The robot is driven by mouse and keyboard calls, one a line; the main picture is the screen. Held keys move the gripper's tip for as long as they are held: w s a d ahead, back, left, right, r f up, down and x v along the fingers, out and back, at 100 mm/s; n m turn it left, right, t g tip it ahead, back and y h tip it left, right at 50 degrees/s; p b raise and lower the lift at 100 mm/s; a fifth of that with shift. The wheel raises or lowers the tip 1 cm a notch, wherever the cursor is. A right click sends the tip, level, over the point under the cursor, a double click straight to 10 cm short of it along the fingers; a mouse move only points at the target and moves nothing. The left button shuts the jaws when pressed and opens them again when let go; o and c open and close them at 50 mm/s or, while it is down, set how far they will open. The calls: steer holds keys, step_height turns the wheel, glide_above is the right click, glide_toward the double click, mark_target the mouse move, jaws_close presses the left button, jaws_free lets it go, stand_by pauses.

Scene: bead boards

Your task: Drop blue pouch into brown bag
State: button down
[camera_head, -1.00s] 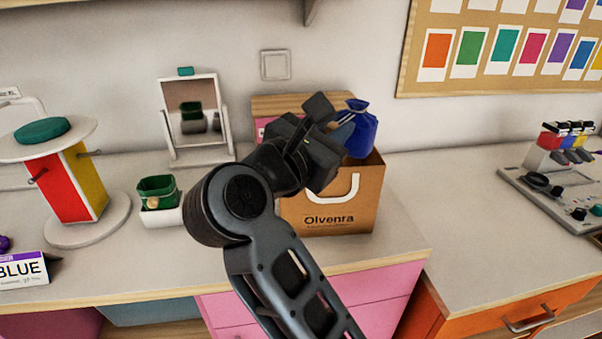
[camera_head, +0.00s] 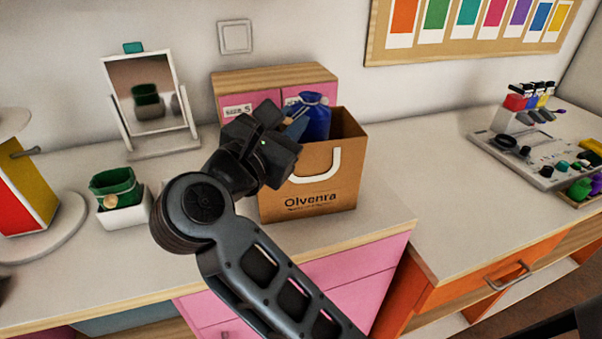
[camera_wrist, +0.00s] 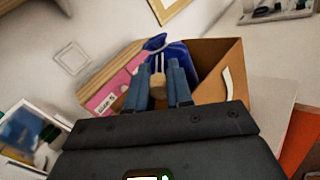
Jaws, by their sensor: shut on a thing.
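The blue pouch (camera_head: 318,122) has a tied neck and hangs at the mouth of the brown bag (camera_head: 340,184). Its lower part is hidden behind the bag's front wall. The bag stands upright and open on the counter, with a white handle and "Olvenra" lettering. My gripper (camera_head: 297,121) comes in from the left above the bag's rim and is shut on the pouch. In the wrist view, the fingers (camera_wrist: 158,78) close around a small tan piece, with the pouch (camera_wrist: 180,55) just beyond and the bag's inside wall (camera_wrist: 222,52) to the right.
A pink drawer box (camera_head: 262,84) with a wooden top stands behind the bag. A mirror (camera_head: 147,98) and a white tray (camera_head: 128,212) holding a green pouch (camera_head: 114,186) are to the left. Bare counter (camera_head: 410,190) lies to the right.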

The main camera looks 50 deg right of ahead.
steer(key=shift+f, duration=0.15)
steer(key=c, duration=0.9)
jaws_free()
steer(key=shift+c, duration=0.2)
steer(key=s+a+b, duration=0.1)
steer(key=a+b, duration=0.1)
steer(key=a, duration=0.5)
steer(key=shift+s+a, duration=0.3)
steer(key=shift+a, duration=0.05)
